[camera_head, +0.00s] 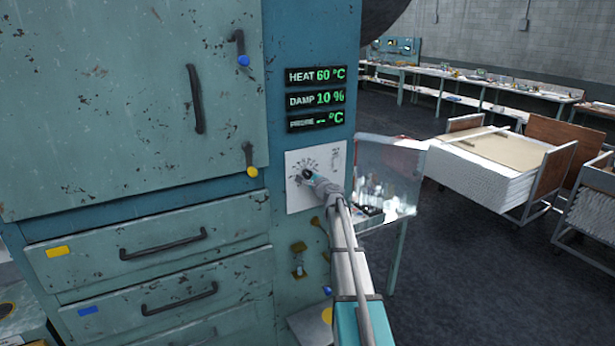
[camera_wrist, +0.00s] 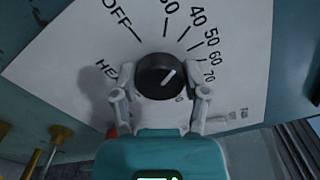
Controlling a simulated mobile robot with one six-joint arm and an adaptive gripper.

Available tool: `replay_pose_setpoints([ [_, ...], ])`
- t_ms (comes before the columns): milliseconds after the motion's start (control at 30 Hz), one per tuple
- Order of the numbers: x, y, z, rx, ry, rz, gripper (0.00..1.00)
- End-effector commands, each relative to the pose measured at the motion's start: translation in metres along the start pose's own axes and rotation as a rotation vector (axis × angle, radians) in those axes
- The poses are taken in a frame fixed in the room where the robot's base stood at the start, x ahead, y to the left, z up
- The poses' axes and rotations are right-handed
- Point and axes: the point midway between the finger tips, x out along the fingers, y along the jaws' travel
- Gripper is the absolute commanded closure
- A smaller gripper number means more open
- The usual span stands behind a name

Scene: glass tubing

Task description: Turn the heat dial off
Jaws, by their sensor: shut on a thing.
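The heat dial (camera_wrist: 158,76) is a round black knob with a white pointer line, set on a white plate (camera_wrist: 60,60) printed with OFF and numbers. The pointer slants to the upper right, toward the higher numbers, away from OFF at upper left. My gripper (camera_wrist: 160,70) is shut on the dial, with one finger on each side. In the head view the dial (camera_head: 307,173) is a small dark spot at the tip of my gripper (camera_head: 313,178). The display above (camera_head: 316,75) reads HEAT 60 °C.
Other displays read DAMP 10 % and PROBE with dashes. Left of the plate is a blue cabinet door with a handle (camera_head: 195,98) and drawers (camera_head: 150,270) below. A small table with clear panels (camera_head: 385,175) stands to the right.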

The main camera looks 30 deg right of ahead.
Motion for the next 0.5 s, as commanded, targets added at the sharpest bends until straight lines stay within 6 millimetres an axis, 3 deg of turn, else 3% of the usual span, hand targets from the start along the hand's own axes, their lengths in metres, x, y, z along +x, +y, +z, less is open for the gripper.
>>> replay_pose_setpoints([
  [500, 0.0008, 0.0011, -0.0003, -0.491, 0.0, 0.0, 0.89],
])
